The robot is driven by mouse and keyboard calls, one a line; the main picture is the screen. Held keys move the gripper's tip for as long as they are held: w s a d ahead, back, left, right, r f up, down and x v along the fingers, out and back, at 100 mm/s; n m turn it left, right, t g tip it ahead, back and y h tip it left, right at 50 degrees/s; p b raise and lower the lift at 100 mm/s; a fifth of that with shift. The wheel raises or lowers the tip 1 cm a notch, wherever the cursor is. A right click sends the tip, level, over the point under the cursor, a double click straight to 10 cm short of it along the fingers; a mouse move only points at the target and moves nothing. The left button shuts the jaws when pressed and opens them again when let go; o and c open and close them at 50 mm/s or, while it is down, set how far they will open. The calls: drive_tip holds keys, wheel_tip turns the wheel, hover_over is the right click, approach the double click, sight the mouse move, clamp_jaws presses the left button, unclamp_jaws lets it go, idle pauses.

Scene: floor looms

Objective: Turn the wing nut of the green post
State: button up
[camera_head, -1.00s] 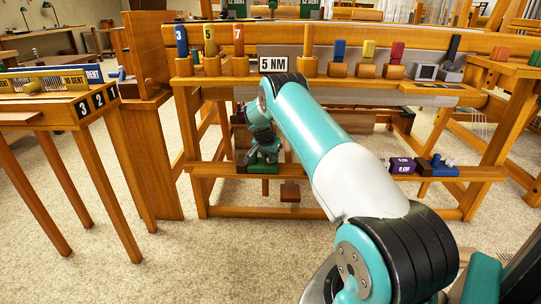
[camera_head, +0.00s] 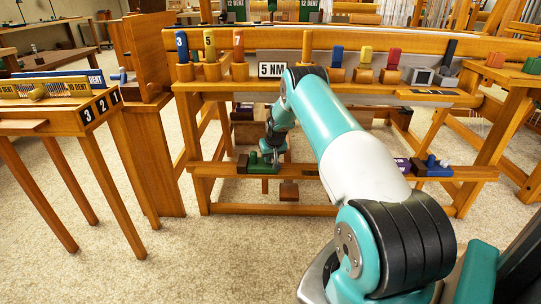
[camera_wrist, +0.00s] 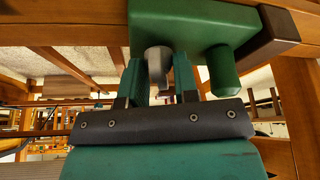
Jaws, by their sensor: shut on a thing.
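The green post's block (camera_head: 257,164) sits near the left of the loom's lower front rail. In the wrist view its green body (camera_wrist: 200,22) fills the top middle, with a rounded green peg (camera_wrist: 224,85) pointing down at right. A grey metal wing nut (camera_wrist: 157,60) shows below the body's left part. My gripper (camera_wrist: 158,80) has its two teal fingers on either side of the wing nut, shut on it. In the head view my gripper (camera_head: 271,153) is at the block's right end and hides part of it.
A purple box (camera_head: 403,165) and a blue block (camera_head: 438,168) stand on the same rail to the right, partly behind my arm. The upper shelf holds numbered pegs (camera_head: 210,55), a 5 NM sign (camera_head: 272,69) and coloured pegs. A side table (camera_head: 60,115) stands at left.

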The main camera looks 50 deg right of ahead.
drive_tip(key=shift+n+y, duration=0.4)
drive_tip(key=shift+n, duration=0.7)
drive_tip(key=o, duration=0.6)
drive_tip(key=shift+r, duration=0.15)
drive_tip(key=shift+s+r+p, duration=0.15)
drive_tip(key=shift+r+p, duration=0.15)
drive_tip(key=shift+r, duration=0.05)
drive_tip(key=p+v, duration=0.1)
drive_tip(key=v, duration=0.1)
drive_tip(key=p+v, duration=0.1)
drive_tip(key=v, duration=0.2)
drive_tip(key=shift+s+f, duration=0.15)
drive_tip(key=shift+s, duration=0.05)
drive_tip(key=s+a, duration=0.1)
drive_tip(key=s, duration=0.2)
drive_tip(key=s+a+p, duration=0.1)
drive_tip(key=s, duration=0.3)
drive_tip(key=s+a+p, duration=0.1)
drive_tip(key=s, duration=0.3)
drive_tip(key=shift+a+f, duration=0.15)
drive_tip(key=shift+f, duration=0.2)
